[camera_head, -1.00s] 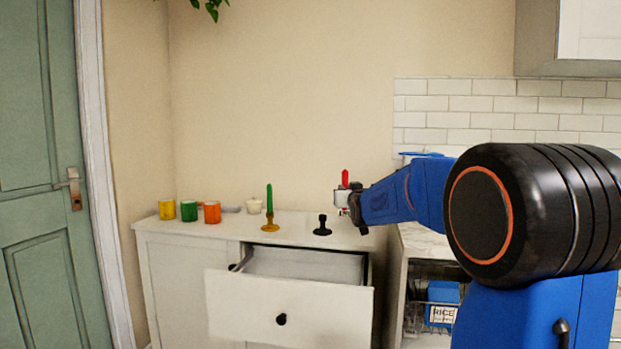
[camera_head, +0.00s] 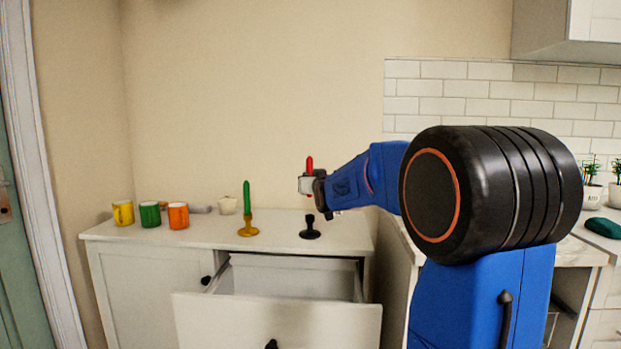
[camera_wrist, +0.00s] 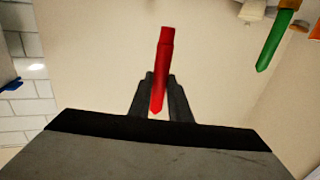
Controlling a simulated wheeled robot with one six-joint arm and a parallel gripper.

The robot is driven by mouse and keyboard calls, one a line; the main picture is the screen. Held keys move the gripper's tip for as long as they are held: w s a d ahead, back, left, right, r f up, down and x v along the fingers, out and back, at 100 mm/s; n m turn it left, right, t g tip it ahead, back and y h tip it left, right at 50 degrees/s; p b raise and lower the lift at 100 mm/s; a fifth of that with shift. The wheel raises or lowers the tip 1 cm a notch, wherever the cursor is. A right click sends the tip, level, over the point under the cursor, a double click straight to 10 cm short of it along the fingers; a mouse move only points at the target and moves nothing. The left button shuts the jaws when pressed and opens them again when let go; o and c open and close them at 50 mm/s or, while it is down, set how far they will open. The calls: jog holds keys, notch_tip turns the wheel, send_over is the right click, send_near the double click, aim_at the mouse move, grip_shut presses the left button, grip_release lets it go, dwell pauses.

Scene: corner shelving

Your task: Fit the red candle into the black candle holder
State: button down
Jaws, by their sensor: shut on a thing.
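My gripper (camera_head: 308,183) is shut on the red candle (camera_head: 309,162), which stands roughly upright in it. In the wrist view the red candle (camera_wrist: 164,65) sits between the two dark fingers (camera_wrist: 160,97). The black candle holder (camera_head: 310,229) stands on the white cabinet top (camera_head: 215,230). In the head view the gripper and candle are above the holder, apart from it, with a small gap between. The holder does not show clearly in the wrist view.
A green candle (camera_head: 246,197) stands in a yellow holder (camera_head: 248,230) left of the black holder. Yellow (camera_head: 123,213), green (camera_head: 150,214) and orange (camera_head: 178,216) mugs and a white cup (camera_head: 227,205) stand farther left. The cabinet's drawer (camera_head: 278,318) is open at the front.

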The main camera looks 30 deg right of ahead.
jog(key=shift+f, duration=0.1)
jog(key=shift+s+f, duration=0.1)
jog(key=shift+f, duration=2.7)
jog(key=shift+f, duration=1.6)
jog(key=c, duration=1.6)
grip_release()
jog(key=shift+o, duration=0.2)
jog(key=v, duration=1.7)
jog(key=shift+s, duration=0.2)
jog(key=shift+s+r, duration=0.1)
